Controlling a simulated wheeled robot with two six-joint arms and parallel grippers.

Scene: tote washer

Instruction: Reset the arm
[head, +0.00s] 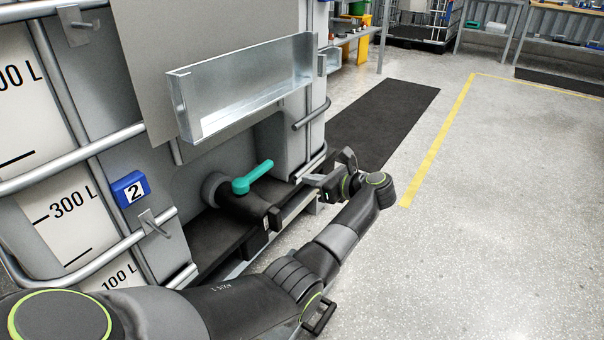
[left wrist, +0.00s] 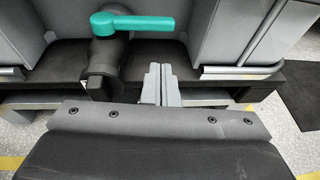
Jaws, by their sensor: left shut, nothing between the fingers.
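My left arm reaches in from the lower left of the head view and bends back toward the tank at its wrist. My left gripper (head: 276,217) is beside the tank's outlet valve. In the left wrist view its fingers (left wrist: 160,84) are together and empty, to the right of the valve. The black valve (head: 240,205) has a teal lever handle (head: 252,178); the handle also shows in the left wrist view (left wrist: 132,23), lying crosswise and pointing right. My right gripper is out of view.
The caged tank (head: 75,180) with litre marks and a blue "2" tag (head: 130,189) fills the left. A metal tray (head: 245,85) juts out above the valve. A dark mat (head: 385,120) and open floor (head: 480,230) lie to the right.

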